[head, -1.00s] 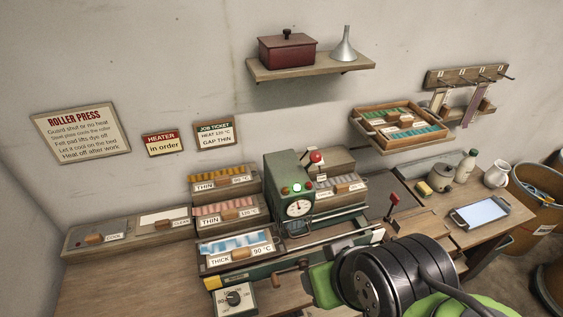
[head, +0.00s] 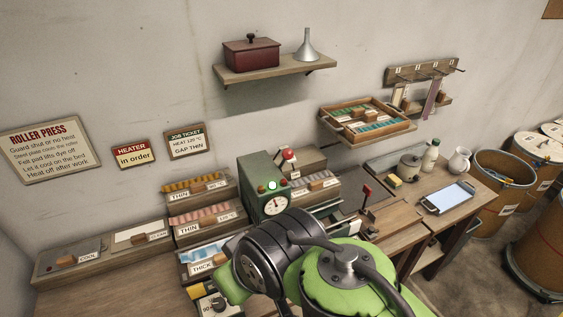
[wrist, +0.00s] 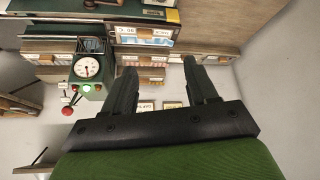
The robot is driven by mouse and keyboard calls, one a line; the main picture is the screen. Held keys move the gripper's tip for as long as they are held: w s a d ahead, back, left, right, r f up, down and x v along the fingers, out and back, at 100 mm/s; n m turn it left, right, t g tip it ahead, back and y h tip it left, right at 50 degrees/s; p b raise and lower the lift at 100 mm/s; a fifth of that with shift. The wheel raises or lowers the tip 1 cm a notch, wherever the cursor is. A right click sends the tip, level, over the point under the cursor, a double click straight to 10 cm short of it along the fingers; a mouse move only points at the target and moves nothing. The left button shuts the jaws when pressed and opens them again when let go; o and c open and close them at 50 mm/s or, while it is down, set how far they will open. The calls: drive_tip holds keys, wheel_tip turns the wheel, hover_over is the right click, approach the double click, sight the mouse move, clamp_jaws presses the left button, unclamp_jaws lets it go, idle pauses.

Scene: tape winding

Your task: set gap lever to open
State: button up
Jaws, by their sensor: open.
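The green roller press (head: 258,185) stands on the bench with a round dial and a lit green lamp; it also shows upside down in the wrist view (wrist: 88,88). A lever with a red knob (head: 288,155) rises at its top right; the red knob is at the left in the wrist view (wrist: 67,111). A second red-handled lever (head: 366,190) stands further right. No label tells me which is the gap lever. My gripper (wrist: 160,66) is open and empty, apart from both levers. My arm hides the press's lower front in the head view.
A shelf (head: 275,69) hangs above. A tablet (head: 448,197) and a white jug (head: 459,160) are on the right, with barrels (head: 505,178) beyond.

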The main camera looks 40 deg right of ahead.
drive_tip(key=w+d+f+n+t+b, duration=0.1)
drive_tip(key=w+d+f+t+b, duration=0.15)
drive_tip(key=w+f+b, duration=0.5)
drive_tip(key=m+t+h+b, duration=0.2)
drive_tip(key=t+b, duration=0.7)
drive_tip(key=b, duration=0.1)
approach(286, 157)
drive_tip(key=w+d, duration=0.1)
drive_tip(key=w, duration=0.3)
drive_tip(key=w+f+p, duration=0.1)
drive_tip(key=w, duration=0.2)
drive_tip(key=w+d+f, duration=0.1)
drive_tip(key=w, duration=0.3)
drive_tip(key=shift+w+d+p, duration=0.3)
drive_tip(key=shift+p, duration=0.1)
clamp_jaws()
